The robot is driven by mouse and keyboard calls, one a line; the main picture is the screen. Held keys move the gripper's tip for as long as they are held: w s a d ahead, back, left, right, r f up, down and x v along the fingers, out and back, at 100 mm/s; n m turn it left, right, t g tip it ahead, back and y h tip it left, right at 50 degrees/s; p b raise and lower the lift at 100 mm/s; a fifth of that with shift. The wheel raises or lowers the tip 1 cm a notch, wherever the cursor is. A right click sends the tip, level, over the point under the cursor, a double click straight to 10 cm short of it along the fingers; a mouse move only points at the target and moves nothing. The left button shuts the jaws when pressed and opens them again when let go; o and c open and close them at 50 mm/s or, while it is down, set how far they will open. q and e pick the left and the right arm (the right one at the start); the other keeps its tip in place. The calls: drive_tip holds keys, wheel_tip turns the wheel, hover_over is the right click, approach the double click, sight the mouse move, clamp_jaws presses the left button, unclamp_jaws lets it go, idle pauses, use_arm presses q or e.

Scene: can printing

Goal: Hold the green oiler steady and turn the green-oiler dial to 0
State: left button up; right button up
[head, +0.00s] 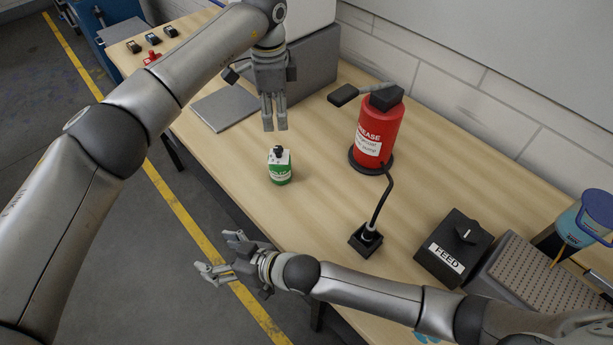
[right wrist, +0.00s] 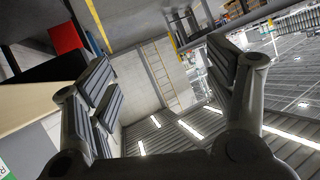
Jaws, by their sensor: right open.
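The green oiler (head: 280,170) is a small green and white can with a black dial (head: 278,151) on top. It stands upright on the wooden table near its front edge. My left gripper (head: 275,128) points down above and behind the oiler, apart from it. Its fingers look close together, but the gap between them is unclear. My right gripper (head: 205,272) is open and empty, left of and in front of the oiler, beyond the table edge. Its spread fingers also show in the right wrist view (right wrist: 165,90). The dial's setting is too small to read.
A red grease can (head: 378,133) stands right of the oiler. A black cable runs from it to a small black block (head: 365,240). A black FEED box (head: 454,248) sits at the right. A grey laptop-like panel (head: 226,106) lies behind. The tabletop around the oiler is clear.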

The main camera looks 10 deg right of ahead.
drive_tip(key=w+d+r+n+t+h, duration=0.35)
drive_tip(key=w+d+r+n, duration=1.1)
drive_tip(key=n, duration=0.65)
drive_tip(key=n+t, duration=0.1)
drive_tip(key=n, duration=1)
approach(280, 165)
drive_tip(key=w+f, duration=0.2)
drive_tip(key=shift+f+n, duration=0.4)
drive_tip(key=shift+n, duration=0.2)
drive_tip(key=shift+w+a+f, duration=0.2)
drive_tip(key=shift+w, duration=0.05)
drive_tip(key=x, duration=1)
drive_tip(key=shift+w+d, duration=0.1)
drive_tip(key=shift+c, duration=0.3)
